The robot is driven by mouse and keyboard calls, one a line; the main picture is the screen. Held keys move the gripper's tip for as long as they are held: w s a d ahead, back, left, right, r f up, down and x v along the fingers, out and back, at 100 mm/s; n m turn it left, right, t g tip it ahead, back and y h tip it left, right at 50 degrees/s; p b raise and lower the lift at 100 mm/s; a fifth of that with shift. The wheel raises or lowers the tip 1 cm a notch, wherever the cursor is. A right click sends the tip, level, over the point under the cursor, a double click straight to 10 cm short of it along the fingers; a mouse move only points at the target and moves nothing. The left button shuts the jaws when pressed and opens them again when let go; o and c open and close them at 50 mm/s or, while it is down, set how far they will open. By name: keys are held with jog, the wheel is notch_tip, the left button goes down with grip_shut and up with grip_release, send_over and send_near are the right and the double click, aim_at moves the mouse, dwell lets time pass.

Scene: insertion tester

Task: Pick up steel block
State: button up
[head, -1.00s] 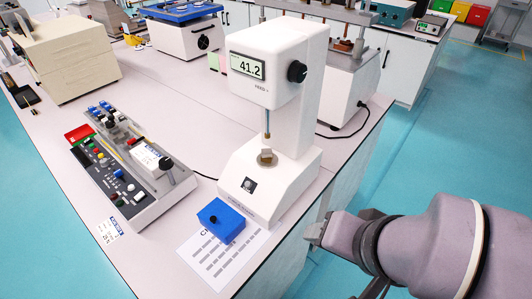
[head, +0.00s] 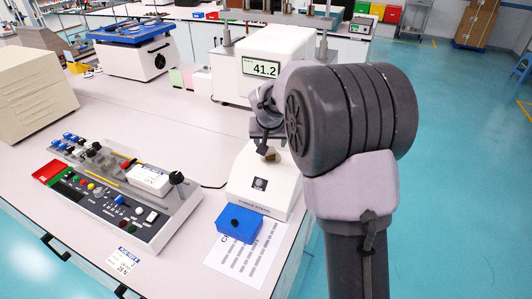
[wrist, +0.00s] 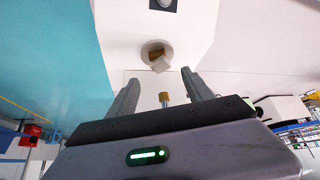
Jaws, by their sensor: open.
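The steel block (head: 269,153) is small and brownish and sits on the round anvil of the white tester. In the wrist view the block (wrist: 158,62) is tilted relative to the picture and lies just beyond the fingertips. My gripper (wrist: 162,84) is open, one finger to each side, with nothing held. The tester's brass-coloured probe tip (wrist: 164,98) shows between the fingers. In the head view my gripper (head: 266,136) is partly hidden by my arm, close above the block.
The tester's white head with the display (head: 262,69) stands behind my arm. A blue box (head: 238,223) and a printed sheet (head: 250,255) lie in front of the base. A control panel (head: 125,205) is at left. The bench's right edge is close.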

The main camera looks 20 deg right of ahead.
aim_at(270, 150)
jog(key=b+x, duration=0.1)
jog(key=x, duration=0.5)
jog(key=shift+w+f, duration=0.15)
jog(key=shift+f, duration=0.15)
grip_shut()
jog(key=shift+r, duration=0.1)
